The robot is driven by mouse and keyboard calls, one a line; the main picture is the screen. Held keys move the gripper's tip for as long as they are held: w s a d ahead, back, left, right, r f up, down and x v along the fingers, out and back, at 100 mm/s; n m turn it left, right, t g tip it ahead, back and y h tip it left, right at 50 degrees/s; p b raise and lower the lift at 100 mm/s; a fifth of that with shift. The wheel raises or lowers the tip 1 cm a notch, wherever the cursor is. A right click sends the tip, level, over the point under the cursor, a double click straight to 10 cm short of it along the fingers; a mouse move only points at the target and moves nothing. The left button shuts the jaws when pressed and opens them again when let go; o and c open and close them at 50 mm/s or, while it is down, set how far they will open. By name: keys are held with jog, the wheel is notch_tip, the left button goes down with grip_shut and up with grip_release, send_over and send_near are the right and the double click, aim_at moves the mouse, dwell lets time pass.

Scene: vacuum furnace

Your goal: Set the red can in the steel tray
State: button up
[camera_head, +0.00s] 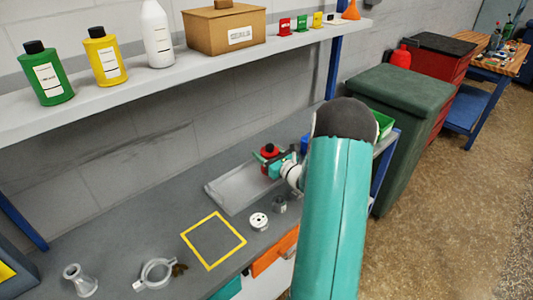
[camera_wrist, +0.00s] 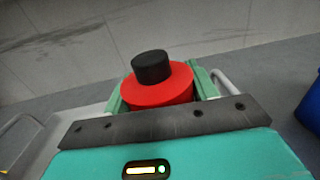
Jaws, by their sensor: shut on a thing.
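The red can (camera_head: 270,151) has a black cap and stands upright between the fingers of my gripper (camera_head: 272,160). In the wrist view the red can (camera_wrist: 158,84) fills the space between the two green fingers of my gripper (camera_wrist: 159,92), which is shut on it. The steel tray (camera_head: 231,189) lies on the grey bench, and the can is over its far right end. The can's base is hidden, so I cannot tell whether it touches the tray floor. Part of the tray rim and a handle (camera_wrist: 226,82) show in the wrist view.
A yellow square outline (camera_head: 213,240), a white spool-like part (camera_head: 259,221) and a clamp ring (camera_head: 155,273) are on the bench in front of the tray. A shelf (camera_head: 150,85) with bottles and a cardboard box (camera_head: 224,27) runs above. A blue object (camera_wrist: 310,105) stands right of the can.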

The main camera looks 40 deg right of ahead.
jog(key=o, duration=1.2)
jog(key=shift+f, duration=0.15)
